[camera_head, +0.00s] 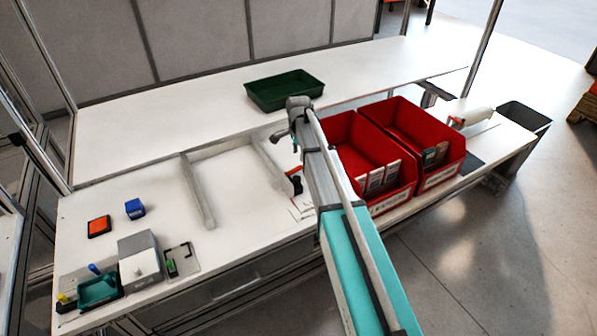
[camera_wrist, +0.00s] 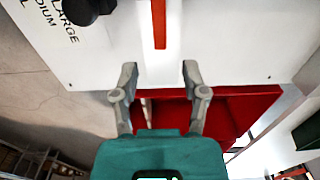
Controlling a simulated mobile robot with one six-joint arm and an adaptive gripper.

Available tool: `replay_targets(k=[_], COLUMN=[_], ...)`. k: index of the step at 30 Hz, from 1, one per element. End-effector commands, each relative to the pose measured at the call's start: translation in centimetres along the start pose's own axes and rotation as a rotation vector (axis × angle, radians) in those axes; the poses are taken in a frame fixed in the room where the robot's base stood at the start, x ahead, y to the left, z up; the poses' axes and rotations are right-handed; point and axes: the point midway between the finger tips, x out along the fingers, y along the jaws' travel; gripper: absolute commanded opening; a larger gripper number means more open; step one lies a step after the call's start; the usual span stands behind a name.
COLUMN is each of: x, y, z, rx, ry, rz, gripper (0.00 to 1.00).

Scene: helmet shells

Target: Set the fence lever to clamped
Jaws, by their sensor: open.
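My gripper (camera_wrist: 160,72) is open and empty in the wrist view, its two grey fingers apart over the edge of a white panel (camera_wrist: 230,45). A red strip (camera_wrist: 159,22) lies on this panel, ahead of the gap between the fingertips. A round black knob (camera_wrist: 88,8) is cut off by the top edge, beside printed size words including "LARGE". I cannot tell whether the knob belongs to the fence lever, or the lever's setting. In the head view, a small dark and orange-red fitting (camera_head: 296,182) shows left of my arm, partly hidden by it.
Two red bins (camera_head: 345,130) (camera_head: 437,118) stand right of my arm; a red bin (camera_wrist: 235,105) also shows below the fingers. A green tray (camera_head: 262,103) is behind. A pale frame (camera_head: 200,195) lies on the bench, with clear surface inside. Small blocks and fixtures occupy the left end.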

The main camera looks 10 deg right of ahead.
Motion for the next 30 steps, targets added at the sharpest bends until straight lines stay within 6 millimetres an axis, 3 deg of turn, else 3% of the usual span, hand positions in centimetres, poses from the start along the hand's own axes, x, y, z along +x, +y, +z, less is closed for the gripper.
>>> replay_targets(k=[18,30], x=[5.2,6.5], y=[0.0,0.0], z=[0.1,0.1], rx=[-0.001,-0.001], ry=[0.0,0.0], rz=[0.0,0.0], gripper=[0.57,0.57])
